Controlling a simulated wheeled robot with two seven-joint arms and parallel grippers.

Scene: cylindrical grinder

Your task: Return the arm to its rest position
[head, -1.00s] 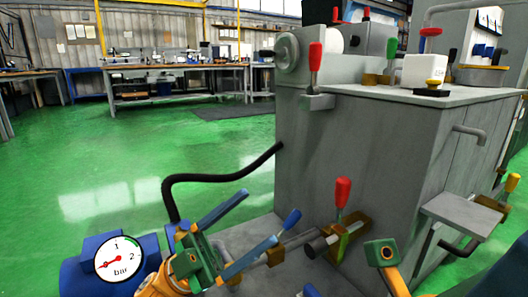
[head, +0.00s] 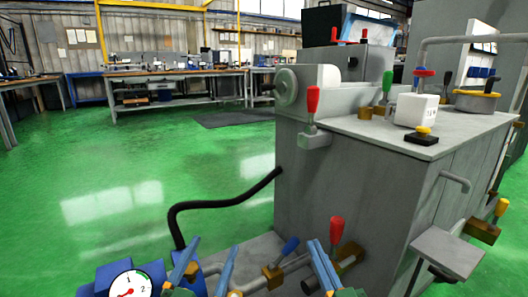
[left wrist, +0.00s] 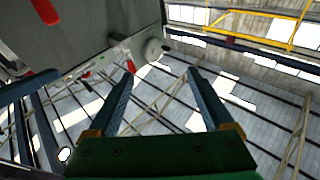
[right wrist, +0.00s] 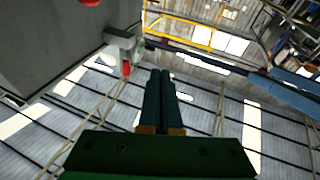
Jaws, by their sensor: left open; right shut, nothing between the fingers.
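My left gripper (head: 213,244) is low in the head view with its two blue fingers apart and pointing up, empty. My right gripper (head: 316,243) is to its right, its fingers together with nothing between them. In the left wrist view the left fingers (left wrist: 160,75) are spread, with the wall and ceiling beyond. In the right wrist view the right fingers (right wrist: 162,75) are closed together. A valve with a blue handle (head: 291,245) shows between the two grippers. A valve with a red handle (head: 336,229) stands just right of my right fingers; I cannot tell the gap.
The grey grinder (head: 345,190) fills the right side, with a red lever (head: 313,100) at its front corner and a grey side shelf (head: 447,252). A pressure gauge (head: 130,284) is at the lower left. A black hose (head: 225,203) runs to the grinder. Green floor lies open at left.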

